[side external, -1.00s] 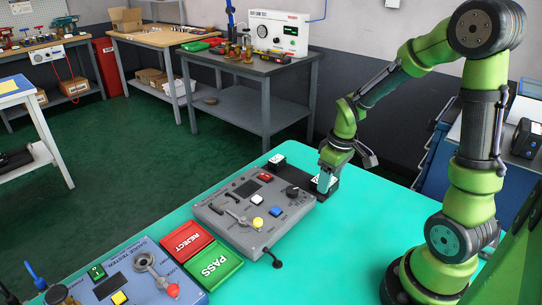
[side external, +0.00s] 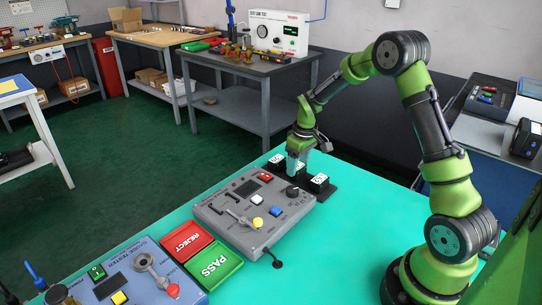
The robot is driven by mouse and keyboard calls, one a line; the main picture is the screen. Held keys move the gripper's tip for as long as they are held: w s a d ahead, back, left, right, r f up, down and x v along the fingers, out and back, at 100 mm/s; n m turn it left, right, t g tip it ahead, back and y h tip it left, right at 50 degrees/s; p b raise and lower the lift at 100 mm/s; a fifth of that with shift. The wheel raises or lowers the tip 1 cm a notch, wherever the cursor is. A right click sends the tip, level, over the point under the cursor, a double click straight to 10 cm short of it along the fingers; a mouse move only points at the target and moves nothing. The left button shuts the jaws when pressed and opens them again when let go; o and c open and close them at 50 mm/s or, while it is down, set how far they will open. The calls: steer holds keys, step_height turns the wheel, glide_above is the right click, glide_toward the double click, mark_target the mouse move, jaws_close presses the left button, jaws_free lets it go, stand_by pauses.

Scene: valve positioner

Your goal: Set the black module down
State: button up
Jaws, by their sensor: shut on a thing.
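My gripper (side external: 296,166) points down over the middle of the dark strip (side external: 331,192) behind the grey panel. It is shut on a black module (side external: 303,168), which is small here and mostly hidden by the fingers. I cannot tell whether that module touches the strip. A black module with a white top (side external: 319,181) sits on the strip to the right of my gripper. Another with a white top (side external: 278,160) sits to the left, close to the fingers.
The grey control panel (side external: 237,205), with a lever and coloured buttons, lies directly in front of the strip. Red REJECT (side external: 186,240) and green PASS (side external: 214,266) trays and a blue tester (side external: 143,280) are at front left. The teal bench top (side external: 350,240) is clear at right.

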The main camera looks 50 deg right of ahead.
mark_target(302, 168)
steer(key=shift+f, duration=0.3)
steer(key=shift+f, duration=0.2)
steer(key=o, duration=1.1)
step_height(302, 168, up, 12)
steer(key=s, duration=0.1)
steer(key=s+a+r+m+t, duration=0.2)
steer(key=s+a+r+t, duration=0.1)
steer(key=s+a+r, duration=0.8)
steer(key=s+a+f+m+t+y, duration=0.1)
steer(key=s+a+m+t+y, duration=0.1)
steer(key=s+a, duration=0.6)
steer(key=shift+s+a+t, duration=0.15)
steer(key=shift+s+t, duration=0.25)
